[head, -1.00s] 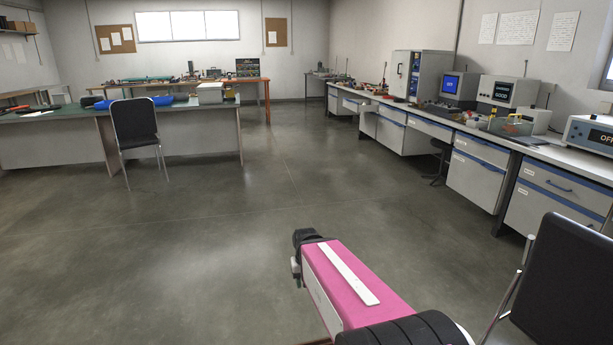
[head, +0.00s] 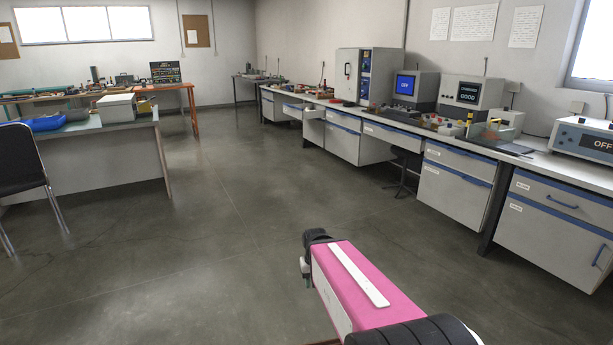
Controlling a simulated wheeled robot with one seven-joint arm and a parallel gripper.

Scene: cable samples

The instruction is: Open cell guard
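A small clear-walled guard (head: 491,131) stands on the right-hand bench, in front of the grey instruments. It looks like the cell guard, but it is too small here to tell its lid or hinge. My arm reaches up from the bottom of the head view, well short of the bench and over open floor. The dark end of my arm (head: 314,240) points away from me. My gripper's fingers cannot be made out there, and nothing held is visible.
The long bench (head: 545,158) with blue-trimmed drawers runs along the right wall. One drawer (head: 313,113) looks pulled out. A dark stool (head: 405,170) stands under the bench. A black chair (head: 22,165) and a grey table (head: 110,160) are at left. The floor between is clear.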

